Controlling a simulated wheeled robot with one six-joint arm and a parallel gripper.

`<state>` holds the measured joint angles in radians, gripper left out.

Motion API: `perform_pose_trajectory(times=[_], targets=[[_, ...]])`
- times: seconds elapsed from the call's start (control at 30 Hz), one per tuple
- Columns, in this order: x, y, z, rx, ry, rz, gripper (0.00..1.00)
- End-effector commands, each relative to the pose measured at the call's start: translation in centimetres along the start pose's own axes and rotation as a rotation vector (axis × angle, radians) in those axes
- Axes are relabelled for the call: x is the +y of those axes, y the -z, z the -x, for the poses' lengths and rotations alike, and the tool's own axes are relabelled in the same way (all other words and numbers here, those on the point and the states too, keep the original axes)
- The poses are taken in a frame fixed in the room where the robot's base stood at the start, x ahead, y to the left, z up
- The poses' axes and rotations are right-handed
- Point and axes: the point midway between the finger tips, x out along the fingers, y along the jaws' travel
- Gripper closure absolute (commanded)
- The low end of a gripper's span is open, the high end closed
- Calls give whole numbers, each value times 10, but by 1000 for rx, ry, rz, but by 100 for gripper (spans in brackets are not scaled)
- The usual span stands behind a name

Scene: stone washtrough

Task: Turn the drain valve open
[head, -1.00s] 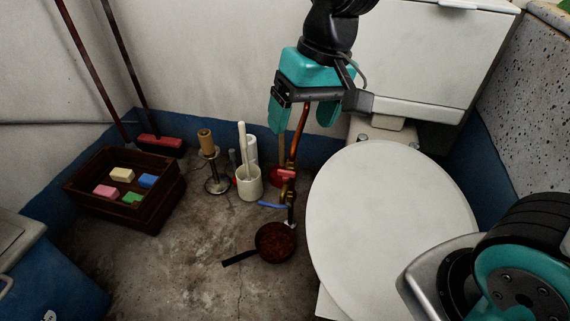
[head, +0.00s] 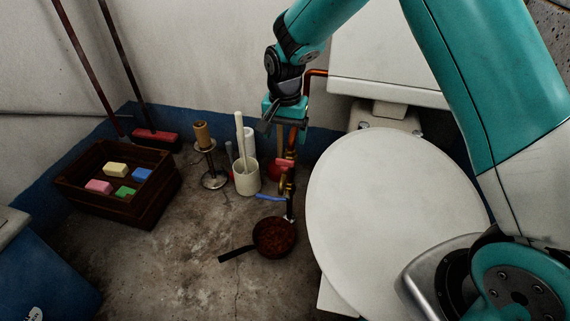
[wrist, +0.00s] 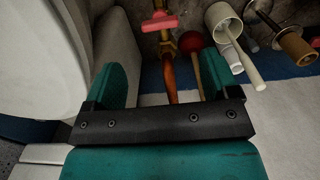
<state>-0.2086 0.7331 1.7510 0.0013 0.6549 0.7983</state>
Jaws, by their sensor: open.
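A copper pipe (head: 292,140) with brass fittings comes down beside the toilet. It carries a red handle (head: 284,164) and, lower, a blue lever (head: 270,198) that points left across the pipe. No label shows which is the drain valve. My gripper (head: 286,122) is above the red handle, near the pipe's upper part, and holds nothing. In the wrist view its two teal fingers (wrist: 162,65) are apart, with the copper pipe (wrist: 169,80) showing between them. The red handle (wrist: 158,24) is beyond the fingertips. The blue lever is not clear in the wrist view.
A brown pan (head: 274,237) sits on the floor below the pipe. The white toilet lid (head: 395,210) is close on the right. A white brush holder (head: 246,178), a plunger (head: 274,170) and a paper stand (head: 213,178) stand left. A wooden crate (head: 150,205) is farther left.

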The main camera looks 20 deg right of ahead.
Motion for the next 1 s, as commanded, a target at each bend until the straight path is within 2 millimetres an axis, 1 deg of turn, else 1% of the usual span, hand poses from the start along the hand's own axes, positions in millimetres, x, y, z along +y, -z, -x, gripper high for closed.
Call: perform_pose_trajectory(times=[0.03, 0.1, 0.2, 0.33, 0.5, 0.83, 0.87, 0.9, 0.97, 1.0], targets=[[0, 0, -19, -2, -2, 0, 19], [0, 0, -34, -2, -2, 0, 19], [0, 0, -54, -2, -2, 1, 19], [0, 0, -73, -1, 0, 1, 19], [0, 0, -84, 0, 1, 1, 19], [0, 0, -86, 0, 1, 2, 19], [0, 0, -86, 0, 1, 2, 26], [0, 0, -86, 0, 1, 2, 35], [0, 0, -86, 0, 1, 2, 49], [0, 0, -86, 0, 1, 2, 58]])
